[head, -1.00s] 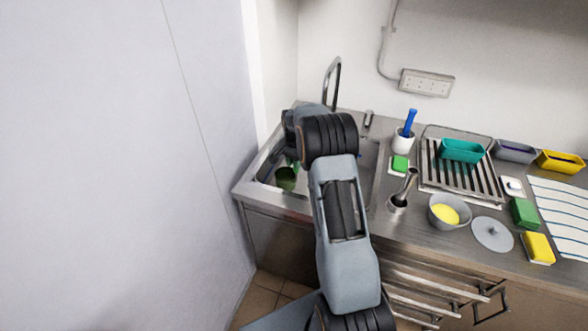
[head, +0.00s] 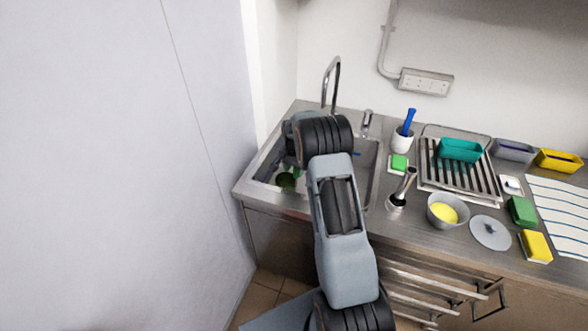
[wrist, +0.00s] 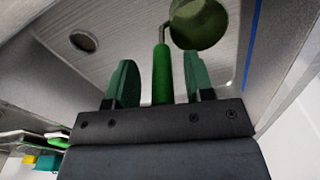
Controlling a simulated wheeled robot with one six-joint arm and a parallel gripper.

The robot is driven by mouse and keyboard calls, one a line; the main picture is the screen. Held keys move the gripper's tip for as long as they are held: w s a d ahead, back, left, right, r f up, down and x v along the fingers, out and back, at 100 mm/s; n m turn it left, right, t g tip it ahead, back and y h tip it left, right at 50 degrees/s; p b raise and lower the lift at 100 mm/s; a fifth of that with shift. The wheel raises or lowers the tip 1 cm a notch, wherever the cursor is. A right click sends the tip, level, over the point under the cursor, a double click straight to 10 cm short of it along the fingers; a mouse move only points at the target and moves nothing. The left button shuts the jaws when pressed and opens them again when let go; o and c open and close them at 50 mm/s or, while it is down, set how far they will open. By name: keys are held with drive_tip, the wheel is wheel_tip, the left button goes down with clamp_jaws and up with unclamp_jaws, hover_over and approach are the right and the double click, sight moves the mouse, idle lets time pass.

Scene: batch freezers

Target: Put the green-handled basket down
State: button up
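The green-handled basket (head: 286,181) is low in the sink (head: 371,178), at its front left in the head view. In the wrist view, its dark green cup (wrist: 198,24) is at the top, and its straight green handle (wrist: 162,75) runs down between my fingers. My gripper (wrist: 160,82) has two green fingers standing apart, with a visible gap on each side of the handle. It is open around the handle and appears not to touch it. My arm hides part of the sink in the head view. Whether the basket rests fully on the sink floor is hard to tell.
A tap (head: 331,82) stands behind the sink. To the right are a white cup with a blue tool (head: 402,141), a green block (head: 399,163), a metal tool in a holder (head: 402,188) and a bowl (head: 447,211). A wall panel (head: 120,160) closes off the left.

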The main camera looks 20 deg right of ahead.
drive_tip(key=shift+r, duration=0.15)
drive_tip(key=s+a+r+n+t+b, duration=0.1)
drive_tip(key=s+a+r, duration=0.1)
drive_tip(key=r, duration=0.7)
drive_tip(key=s+a+r+n+b, duration=0.1)
drive_tip(key=s+a+r, duration=0.15)
drive_tip(key=r, duration=0.65)
drive_tip(key=s+a+r+n+t, duration=0.1)
drive_tip(key=s+a+r+n, duration=0.15)
drive_tip(key=s, duration=0.25)
drive_tip(key=s+a+r+n+t, duration=0.1)
drive_tip(key=s+a+r+n, duration=0.15)
drive_tip(key=s, duration=0.35)
drive_tip(key=s+a+f+n, duration=0.1)
drive_tip(key=s+a+n, duration=0.1)
drive_tip(key=s, duration=0.4)
drive_tip(key=s+a+f+n+t, duration=0.1)
drive_tip(key=s+a+n, duration=0.1)
drive_tip(key=s, duration=0.5)
drive_tip(key=shift+a+f, duration=0.25)
drive_tip(key=shift+a, duration=0.1)
drive_tip(key=shift+c, duration=0.7)
drive_tip(key=shift+d, duration=0.1)
